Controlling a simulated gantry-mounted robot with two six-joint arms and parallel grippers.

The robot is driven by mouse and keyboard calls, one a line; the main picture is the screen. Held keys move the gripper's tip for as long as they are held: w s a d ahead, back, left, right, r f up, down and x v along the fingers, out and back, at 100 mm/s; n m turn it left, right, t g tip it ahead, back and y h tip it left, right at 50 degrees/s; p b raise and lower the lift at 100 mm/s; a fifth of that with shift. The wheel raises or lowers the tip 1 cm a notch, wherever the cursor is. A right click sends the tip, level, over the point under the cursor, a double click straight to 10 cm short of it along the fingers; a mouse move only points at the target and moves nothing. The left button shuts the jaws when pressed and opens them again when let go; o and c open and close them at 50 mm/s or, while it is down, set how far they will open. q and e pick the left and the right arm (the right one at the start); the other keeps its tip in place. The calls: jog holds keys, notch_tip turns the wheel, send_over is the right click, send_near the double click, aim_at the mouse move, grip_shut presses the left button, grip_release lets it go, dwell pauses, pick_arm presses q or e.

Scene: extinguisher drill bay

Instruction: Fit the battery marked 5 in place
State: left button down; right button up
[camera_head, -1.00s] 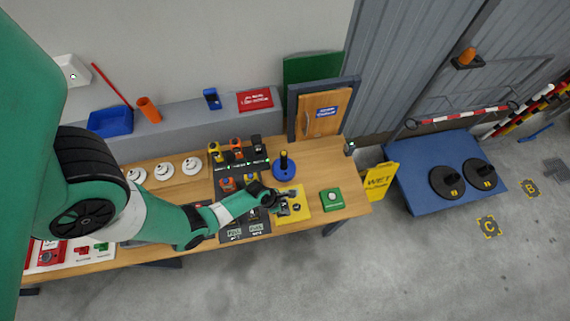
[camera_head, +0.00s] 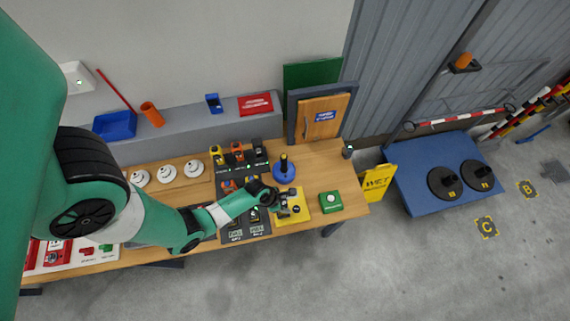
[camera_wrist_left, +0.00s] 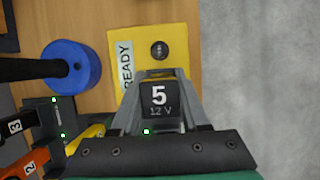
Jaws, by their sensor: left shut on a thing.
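The battery marked 5 (camera_wrist_left: 160,96) is a dark block with a white "5" and "12 V" on its face, seen in the left wrist view. My left gripper (camera_wrist_left: 160,84) is shut on it, with one finger on each side. In the head view my left gripper (camera_head: 286,205) is over the left part of a yellow board (camera_head: 303,212). In the wrist view this board (camera_wrist_left: 176,40) carries a "READY" label and a dark round knob. The battery overlaps the board's near part; I cannot tell whether it touches it. My right gripper is not in view.
A dark rack (camera_head: 228,172) with several batteries is left of the board. A blue round base (camera_head: 284,176) with a black upright handle stands behind it. A green box (camera_head: 330,203) with a white button sits to the right. Bare wood (camera_head: 325,170) is clear behind that box.

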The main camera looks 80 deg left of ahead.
pick_arm(q)
jog(key=shift+f+b, duration=1.35)
jog(key=shift+f, duration=0.35)
jog(key=shift+p, duration=0.45)
dwell(0.6)
jog(key=shift+f+b, duration=0.75)
jog(key=shift+f, duration=0.05)
dwell(0.7)
